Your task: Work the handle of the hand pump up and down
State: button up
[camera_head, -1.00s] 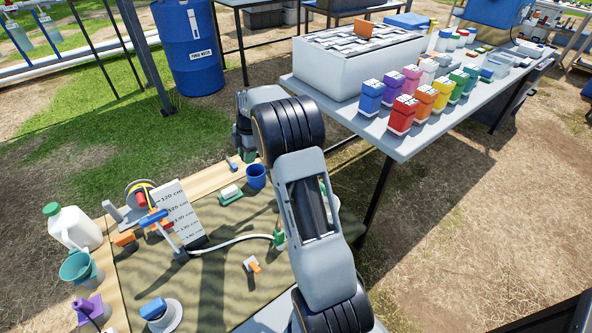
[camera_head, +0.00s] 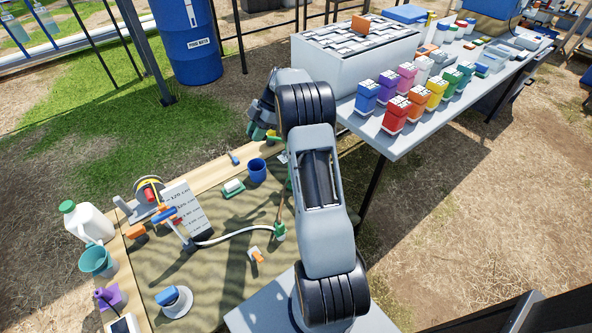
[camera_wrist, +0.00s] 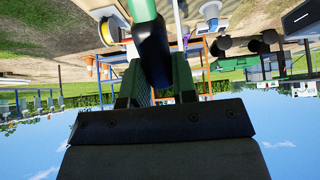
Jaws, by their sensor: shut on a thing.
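My gripper (camera_wrist: 155,75) is shut on a dark grip in the wrist view, which I take to be the hand pump's handle (camera_wrist: 154,50). The grip sits between the two dark green fingers and joins a green bar (camera_wrist: 142,10) at the top of the picture. In the head view my gripper (camera_head: 262,130) shows only in part, beyond the mat's far corner, behind my arm. My arm hides most of the pump there; I cannot tell its body or the handle's angle.
A white jug (camera_head: 90,222) stands at left. A grey table (camera_head: 400,143) with coloured bottles is at right. A blue barrel (camera_head: 187,40) stands behind.

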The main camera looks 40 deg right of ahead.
jog(key=a+f+h+b, duration=0.3)
jog(key=f+h+b, duration=0.3)
jog(key=f+b, duration=0.1)
jog(key=shift+a+f+b, duration=0.35)
jog(key=shift+f, duration=0.45)
jog(key=shift+a+f+h, duration=0.2)
jog(key=shift+f+h, duration=0.35)
jog(key=shift+h, duration=0.05)
jog(key=shift+a, duration=0.1)
jog(key=o, duration=0.5)
jog(key=shift+a, duration=0.2)
jog(key=o, duration=0.4)
jog(key=shift+d, duration=0.1)
jog(key=shift+r, duration=0.1)
